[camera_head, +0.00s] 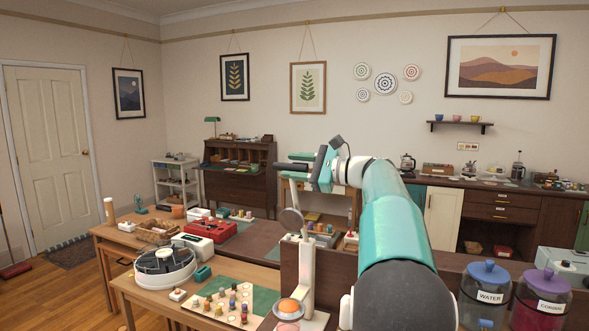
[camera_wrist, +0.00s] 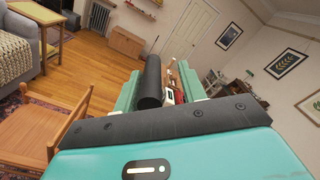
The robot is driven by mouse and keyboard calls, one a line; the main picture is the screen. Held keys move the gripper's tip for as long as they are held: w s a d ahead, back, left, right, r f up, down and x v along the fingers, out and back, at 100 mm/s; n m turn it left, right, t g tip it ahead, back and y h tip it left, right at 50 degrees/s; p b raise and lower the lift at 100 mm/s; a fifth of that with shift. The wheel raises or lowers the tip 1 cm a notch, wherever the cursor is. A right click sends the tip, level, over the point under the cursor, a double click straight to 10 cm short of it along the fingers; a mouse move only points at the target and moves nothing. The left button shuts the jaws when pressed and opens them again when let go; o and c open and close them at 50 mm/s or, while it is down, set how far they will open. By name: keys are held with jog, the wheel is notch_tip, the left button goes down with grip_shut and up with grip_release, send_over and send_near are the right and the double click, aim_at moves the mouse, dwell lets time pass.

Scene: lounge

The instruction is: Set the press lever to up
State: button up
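The press (camera_head: 306,275) is a white column on a base in the lower middle of the head view. A grey round disc (camera_head: 291,220) sits near its top, and an orange-topped round part (camera_head: 289,308) is at its foot. My gripper (camera_head: 312,168) is raised above the column. In the wrist view the dark cylindrical lever handle (camera_wrist: 150,84) lies between my teal fingers (camera_wrist: 160,88). It is close to the left finger, with a gap to the right one, so the gripper looks open around it. The lever's link to the press is partly hidden.
A board with colored pegs (camera_head: 228,303), a round white tray (camera_head: 162,264) and a red box (camera_head: 208,229) stand on tables at left. Two lidded jars, WATER (camera_head: 487,297) and another (camera_head: 543,300), stand at lower right. A wooden chair (camera_wrist: 45,130) shows in the wrist view.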

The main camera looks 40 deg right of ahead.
jog(key=shift+s+f, duration=0.1)
jog(key=shift+s, duration=0.05)
jog(key=v, duration=1.4)
jog(key=shift+a, duration=0.2)
